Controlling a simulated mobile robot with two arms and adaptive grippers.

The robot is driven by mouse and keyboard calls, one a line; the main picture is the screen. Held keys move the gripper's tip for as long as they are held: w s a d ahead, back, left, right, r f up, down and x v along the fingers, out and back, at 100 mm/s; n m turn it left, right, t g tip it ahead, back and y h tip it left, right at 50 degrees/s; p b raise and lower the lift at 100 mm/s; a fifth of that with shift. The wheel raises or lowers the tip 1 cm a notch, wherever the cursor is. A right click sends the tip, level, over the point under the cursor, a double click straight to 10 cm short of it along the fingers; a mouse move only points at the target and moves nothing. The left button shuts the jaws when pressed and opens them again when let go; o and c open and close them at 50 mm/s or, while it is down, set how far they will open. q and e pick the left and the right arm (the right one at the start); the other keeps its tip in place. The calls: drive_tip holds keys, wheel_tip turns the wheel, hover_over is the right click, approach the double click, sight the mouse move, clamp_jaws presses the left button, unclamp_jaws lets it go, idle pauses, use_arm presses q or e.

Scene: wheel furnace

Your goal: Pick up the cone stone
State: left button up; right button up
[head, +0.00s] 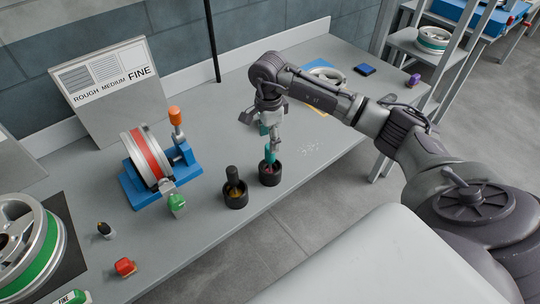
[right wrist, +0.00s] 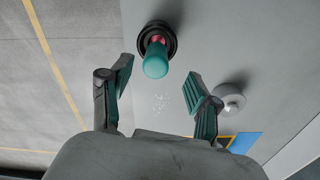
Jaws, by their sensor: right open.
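A teal-topped tool with a pinkish-red lower part stands upright in a black cup (head: 270,178), which also shows in the right wrist view (right wrist: 143,42). I take this tool (right wrist: 156,62) for the cone stone, though its lower shape is hidden in the cup. My right gripper (head: 270,138) is over this cup, pointing down. In the right wrist view its two teal-padded fingers (right wrist: 158,76) are spread apart, with the tool ahead between them, not gripped. My left gripper is not in view.
A second black cup (head: 236,201) with a dark-handled tool stands close to the left. A blue stand (head: 140,190) holds a red-banded wheel (head: 147,157). A sign board (head: 110,88) stands behind. Pale specks (head: 310,148) lie on the table, right of the cups.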

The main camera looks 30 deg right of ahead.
sight(269, 159)
drive_tip(key=f, duration=0.1)
drive_tip(key=f+p, duration=0.1)
drive_tip(key=f, duration=0.1)
drive_tip(key=shift+s+f, duration=0.3)
drive_tip(key=shift+f, duration=0.35)
clamp_jaws()
